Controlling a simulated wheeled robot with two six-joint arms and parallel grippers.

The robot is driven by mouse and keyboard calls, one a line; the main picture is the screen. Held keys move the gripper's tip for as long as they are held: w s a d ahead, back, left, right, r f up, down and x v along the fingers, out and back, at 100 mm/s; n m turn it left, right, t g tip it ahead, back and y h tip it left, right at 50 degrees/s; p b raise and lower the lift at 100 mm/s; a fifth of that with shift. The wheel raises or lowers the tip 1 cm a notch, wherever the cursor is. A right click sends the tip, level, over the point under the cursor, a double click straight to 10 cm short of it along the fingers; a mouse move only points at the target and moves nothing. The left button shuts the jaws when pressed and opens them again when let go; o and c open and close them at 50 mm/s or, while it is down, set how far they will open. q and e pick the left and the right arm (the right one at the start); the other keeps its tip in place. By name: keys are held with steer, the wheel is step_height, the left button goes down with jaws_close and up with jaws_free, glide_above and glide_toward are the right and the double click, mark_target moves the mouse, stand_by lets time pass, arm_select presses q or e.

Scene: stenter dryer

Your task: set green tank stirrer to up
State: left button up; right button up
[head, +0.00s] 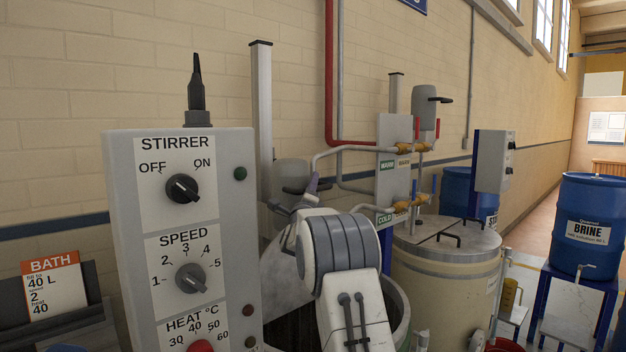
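The green tank (403,318) stands behind the control box, with only part of its rim and dark inside showing. A tall grey post (262,110) rises behind it. The grey stirrer head (290,172) with a dark handle sits low beside this post, well below its top. My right gripper (292,198) is at the stirrer head, by its handle. My own white wrist hides much of the gripper, so I cannot tell whether its fingers are open or shut, or touching the handle. My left gripper is not in view.
A grey control box (124,230) with stirrer, speed and heat knobs fills the left front. A cream tank (445,285) with a closed lid stands to the right, its stirrer head (425,108) high up. Pipes and valves (408,205) stand between. A blue brine barrel (588,255) is far right.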

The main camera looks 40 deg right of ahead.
steer(key=shift+d, duration=0.15)
jaws_close()
stand_by(1.4)
